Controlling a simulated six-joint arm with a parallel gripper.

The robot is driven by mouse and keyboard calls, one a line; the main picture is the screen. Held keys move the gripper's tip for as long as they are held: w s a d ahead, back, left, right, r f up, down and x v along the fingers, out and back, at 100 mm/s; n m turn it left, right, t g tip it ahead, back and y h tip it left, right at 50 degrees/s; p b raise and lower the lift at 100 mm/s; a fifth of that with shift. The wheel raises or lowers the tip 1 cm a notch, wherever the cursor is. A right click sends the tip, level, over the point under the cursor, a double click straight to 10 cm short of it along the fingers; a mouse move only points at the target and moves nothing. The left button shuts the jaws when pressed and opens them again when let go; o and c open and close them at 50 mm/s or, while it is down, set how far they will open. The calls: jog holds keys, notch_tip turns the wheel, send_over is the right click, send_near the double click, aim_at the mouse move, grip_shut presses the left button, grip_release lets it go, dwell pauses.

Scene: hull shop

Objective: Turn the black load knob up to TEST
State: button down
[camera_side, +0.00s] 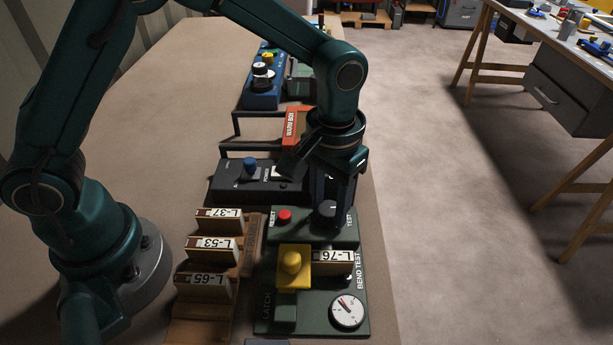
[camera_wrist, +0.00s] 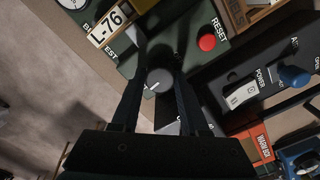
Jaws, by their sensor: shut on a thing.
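The black load knob (camera_side: 326,212) sits on the green bend tester (camera_side: 333,316), to the right of a red RESET button (camera_side: 284,215). In the wrist view the knob (camera_wrist: 158,81) lies between my fingertips, with a pale pointer line on its top. My gripper (camera_side: 330,218) reaches down from above and is shut on the knob; it also shows in the wrist view (camera_wrist: 155,83). Part of the word TEST shows beside the knob, but the rest of its scale is hidden or too dark to read. A piece marked L-76 (camera_side: 334,258) sits in the tester by a yellow clamp (camera_side: 293,262).
A wooden rack (camera_side: 190,328) with pieces L-37, L-53 and L-65 stands left of the tester. A dark box with a blue knob (camera_side: 250,165) and POWER switch lies behind, near an orange-red box (camera_side: 297,126). A round dial (camera_side: 347,310) is at the tester's front.

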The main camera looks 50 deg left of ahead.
aim_at(329, 208)
jog(key=shift+c, duration=2.1)
grip_release()
jog(key=shift+r, duration=2.6)
